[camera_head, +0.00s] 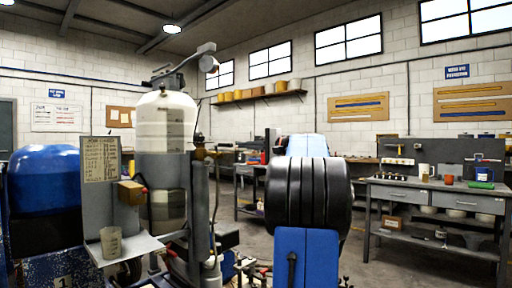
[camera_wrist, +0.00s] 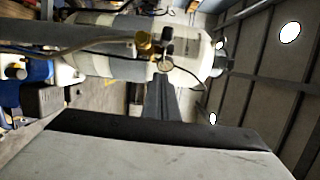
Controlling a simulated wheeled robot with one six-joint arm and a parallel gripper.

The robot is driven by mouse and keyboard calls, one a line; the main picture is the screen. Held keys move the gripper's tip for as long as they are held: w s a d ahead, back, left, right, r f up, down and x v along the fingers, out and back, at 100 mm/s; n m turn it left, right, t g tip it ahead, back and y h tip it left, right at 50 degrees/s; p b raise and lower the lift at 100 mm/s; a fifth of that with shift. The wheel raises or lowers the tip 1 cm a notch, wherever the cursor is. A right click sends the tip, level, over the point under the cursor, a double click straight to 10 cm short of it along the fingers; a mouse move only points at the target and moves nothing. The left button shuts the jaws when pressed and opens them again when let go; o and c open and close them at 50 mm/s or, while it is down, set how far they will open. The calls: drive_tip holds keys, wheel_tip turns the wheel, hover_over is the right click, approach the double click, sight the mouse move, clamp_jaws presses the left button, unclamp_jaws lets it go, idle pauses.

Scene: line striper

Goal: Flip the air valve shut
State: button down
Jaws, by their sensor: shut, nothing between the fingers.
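The white tank (camera_head: 164,122) of the line striper stands upright left of centre in the head view. In the wrist view it lies sideways across the top (camera_wrist: 105,45). A brass fitting (camera_wrist: 145,43) sits at its side with a small round gauge (camera_wrist: 164,65); the fitting also shows in the head view (camera_head: 199,141). This appears to be the air valve area, but I cannot tell the lever's position. My gripper (camera_wrist: 162,85) is shut and empty, its dark fingers pointing towards the gauge and fitting. I cannot tell whether they touch. In the head view my gripper is hidden.
A blue tank (camera_head: 45,185) stands at the left. A grey panel with a paper chart (camera_head: 101,158) and a small shelf holding a cup (camera_head: 111,243) are beside the white tank. A workbench (camera_head: 438,205) stands at the right. Open floor (camera_head: 375,255) lies before it.

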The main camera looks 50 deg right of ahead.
sight(223, 145)
drive_tip(key=shift+w+a, duration=0.15)
drive_tip(key=shift+a, duration=1.9)
drive_tip(key=shift+a, duration=0.1)
